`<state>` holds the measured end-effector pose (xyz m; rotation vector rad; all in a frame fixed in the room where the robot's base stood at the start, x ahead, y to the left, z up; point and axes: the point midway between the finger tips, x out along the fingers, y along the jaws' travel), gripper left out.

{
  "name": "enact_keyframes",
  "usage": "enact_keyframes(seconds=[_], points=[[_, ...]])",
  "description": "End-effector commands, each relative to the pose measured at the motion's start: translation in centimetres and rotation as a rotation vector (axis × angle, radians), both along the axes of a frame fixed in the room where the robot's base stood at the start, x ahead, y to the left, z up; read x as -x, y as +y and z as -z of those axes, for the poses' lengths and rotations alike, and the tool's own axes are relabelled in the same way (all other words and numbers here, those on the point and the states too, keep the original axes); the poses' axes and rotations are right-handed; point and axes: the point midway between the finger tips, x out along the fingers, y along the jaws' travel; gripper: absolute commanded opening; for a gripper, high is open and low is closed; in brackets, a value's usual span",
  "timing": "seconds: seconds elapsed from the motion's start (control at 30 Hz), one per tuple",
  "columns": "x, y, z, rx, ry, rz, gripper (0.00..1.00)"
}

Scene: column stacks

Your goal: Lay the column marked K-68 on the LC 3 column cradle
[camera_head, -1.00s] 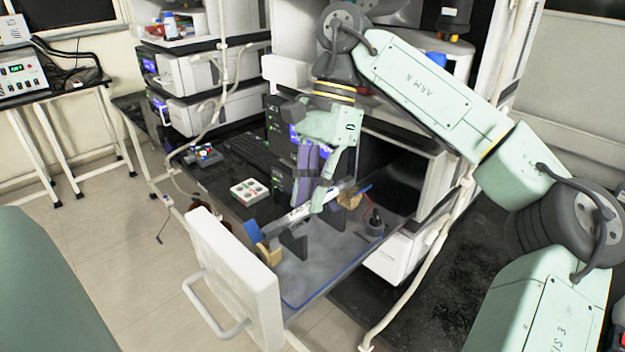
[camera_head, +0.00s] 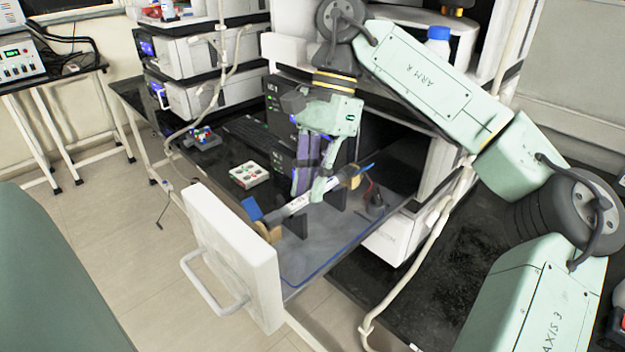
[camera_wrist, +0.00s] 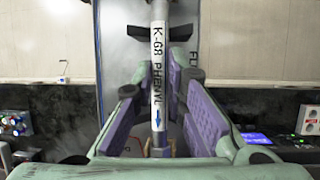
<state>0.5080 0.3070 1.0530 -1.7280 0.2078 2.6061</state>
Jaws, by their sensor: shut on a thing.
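The column marked K-68 PHENYL (camera_wrist: 158,65) is a pale tube with a white label and a blue arrow. In the head view, the column (camera_head: 297,206) lies slantwise over the open drawer, with tan pieces near both ends. My gripper (camera_head: 311,193) points down and is shut on the column's middle, with purple pads on either side in the wrist view (camera_wrist: 170,125).
The drawer's white front (camera_head: 238,255) with its handle faces the lower left. A white block with coloured round spots (camera_head: 249,176) sits on the dark bench to the left. A small dark item with a red lead (camera_head: 374,197) stands at the drawer's right side.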

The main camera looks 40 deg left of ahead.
Motion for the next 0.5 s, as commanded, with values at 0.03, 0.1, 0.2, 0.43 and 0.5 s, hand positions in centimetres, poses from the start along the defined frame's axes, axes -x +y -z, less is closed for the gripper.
enact_keyframes(seconds=[0.03,0.1,0.2,0.43,0.5], points=[[0.02,0.00,0.09,0.000,0.000,-0.001,0.00],[0.01,0.00,0.20,0.000,0.000,0.000,0.00],[0.02,0.00,0.35,0.000,0.000,0.000,0.00],[0.01,0.00,0.69,0.000,0.000,0.000,0.00],[0.01,0.00,0.80,0.000,0.000,0.000,0.00]])
